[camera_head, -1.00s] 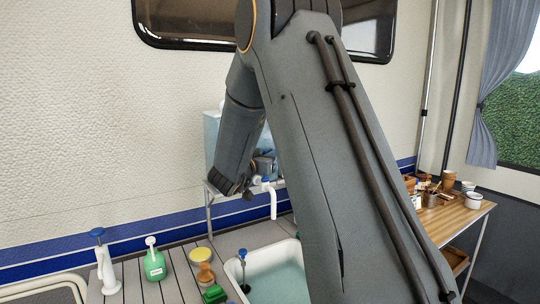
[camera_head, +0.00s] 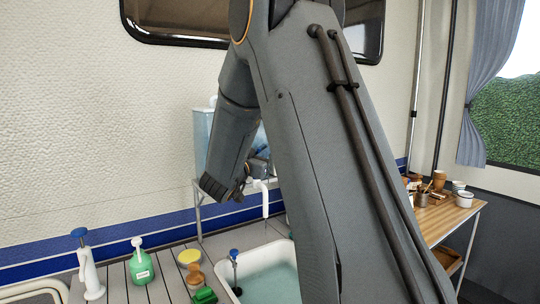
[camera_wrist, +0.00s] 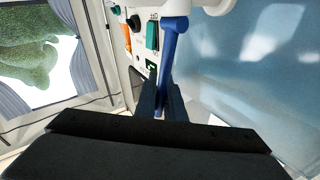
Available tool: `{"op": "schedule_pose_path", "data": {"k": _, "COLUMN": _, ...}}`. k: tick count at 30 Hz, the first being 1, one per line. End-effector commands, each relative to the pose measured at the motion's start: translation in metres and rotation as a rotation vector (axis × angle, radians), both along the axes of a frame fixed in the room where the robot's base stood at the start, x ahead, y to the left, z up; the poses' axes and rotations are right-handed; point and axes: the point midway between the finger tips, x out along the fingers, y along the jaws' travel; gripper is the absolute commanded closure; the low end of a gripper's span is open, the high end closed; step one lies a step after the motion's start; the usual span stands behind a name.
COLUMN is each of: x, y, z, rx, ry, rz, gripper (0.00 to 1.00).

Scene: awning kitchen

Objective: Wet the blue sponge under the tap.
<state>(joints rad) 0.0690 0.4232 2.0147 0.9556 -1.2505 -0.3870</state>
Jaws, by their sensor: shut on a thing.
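The white tap (camera_head: 265,203) stands over the sink (camera_head: 270,272), its spout pointing down. My gripper (camera_wrist: 163,92) is beside the tap, next to the clear blue water tank (camera_head: 203,140). In the wrist view its dark fingers are shut on a long blue lever (camera_wrist: 173,45), apparently the tap's handle. Most of my gripper is hidden behind my arm in the head view. I see no blue sponge in either view; my arm covers part of the sink. I cannot make out any running water.
A green soap bottle (camera_head: 142,265), a white pump with a blue top (camera_head: 88,268), a yellow round item (camera_head: 189,257), a wooden brush (camera_head: 194,275) and a green block (camera_head: 205,296) stand left of the sink. A wooden table (camera_head: 455,215) with cups is at right.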

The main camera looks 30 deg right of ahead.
Motion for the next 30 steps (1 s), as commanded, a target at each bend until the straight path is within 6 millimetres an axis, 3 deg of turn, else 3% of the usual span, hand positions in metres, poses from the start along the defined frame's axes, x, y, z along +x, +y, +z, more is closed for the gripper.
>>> {"op": "schedule_pose_path", "data": {"k": 10, "x": 0.001, "y": 0.005, "z": 0.002, "rx": 0.000, "ry": -0.010, "rz": 0.007, "gripper": 1.00}}
{"op": "schedule_pose_path", "data": {"k": 11, "x": 0.001, "y": 0.005, "z": 0.002, "rx": 0.000, "ry": -0.010, "rz": 0.007, "gripper": 0.88}}
{"op": "schedule_pose_path", "data": {"k": 12, "x": 0.001, "y": 0.005, "z": 0.001, "rx": -0.001, "ry": -0.009, "rz": 0.007, "gripper": 0.83}}
{"op": "schedule_pose_path", "data": {"k": 22, "x": 0.000, "y": 0.007, "z": 0.000, "rx": -0.001, "ry": -0.008, "rz": 0.007, "gripper": 0.83}}
{"op": "schedule_pose_path", "data": {"k": 30, "x": -0.021, "y": 0.038, "z": -0.005, "rx": -0.001, "ry": -0.009, "rz": 0.010, "gripper": 0.83}}
